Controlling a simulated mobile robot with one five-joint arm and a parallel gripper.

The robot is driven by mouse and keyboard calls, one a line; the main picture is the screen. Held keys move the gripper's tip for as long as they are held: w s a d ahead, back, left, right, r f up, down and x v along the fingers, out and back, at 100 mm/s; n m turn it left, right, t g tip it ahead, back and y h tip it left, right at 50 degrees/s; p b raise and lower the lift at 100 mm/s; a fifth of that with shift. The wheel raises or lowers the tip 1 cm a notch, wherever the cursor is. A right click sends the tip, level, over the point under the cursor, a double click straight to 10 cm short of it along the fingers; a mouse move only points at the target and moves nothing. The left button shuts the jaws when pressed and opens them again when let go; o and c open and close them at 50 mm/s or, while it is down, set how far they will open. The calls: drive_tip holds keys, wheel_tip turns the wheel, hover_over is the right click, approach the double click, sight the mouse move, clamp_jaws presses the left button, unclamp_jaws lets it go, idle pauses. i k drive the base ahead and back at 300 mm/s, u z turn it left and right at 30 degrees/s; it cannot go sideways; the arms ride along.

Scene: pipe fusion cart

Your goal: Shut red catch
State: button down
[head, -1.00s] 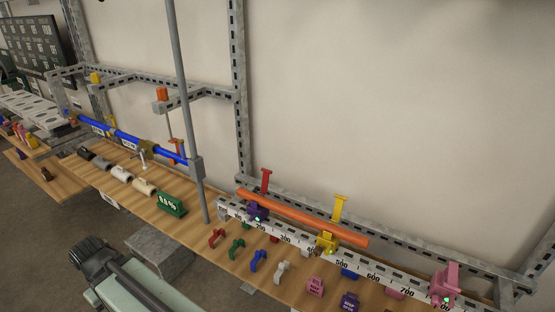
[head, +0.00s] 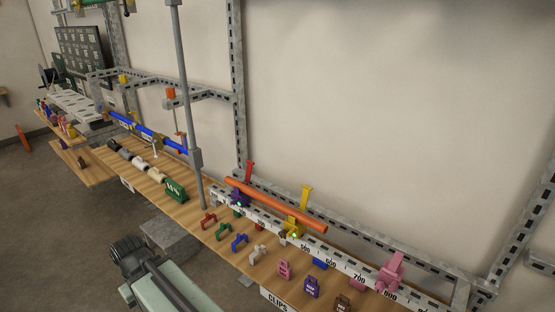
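A red upright piece with a flat top (head: 249,170) stands behind the left end of an orange pipe (head: 270,203), near a purple clamp (head: 240,197). It looks like the red catch, standing up, but it is small. A similar yellow upright piece (head: 305,196) stands behind the pipe further right, by a yellow clamp (head: 293,227). My arm shows at the lower left, pale green with a dark end (head: 127,252). This end is well to the left of the red piece and apart from it. No fingertips can be made out.
A white numbered rail (head: 340,262) runs along the wooden bench. Several coloured clips, including a red one (head: 208,219), lie in front of it. A grey vertical post (head: 190,110) stands left of the red piece. A pink clamp (head: 391,272) sits further right. A grey block (head: 172,238) stands below the bench.

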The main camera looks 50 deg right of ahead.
sight(250, 163)
drive_tip(key=u, duration=0.15)
drive_tip(key=i, duration=0.85)
drive_tip(key=z, duration=0.05)
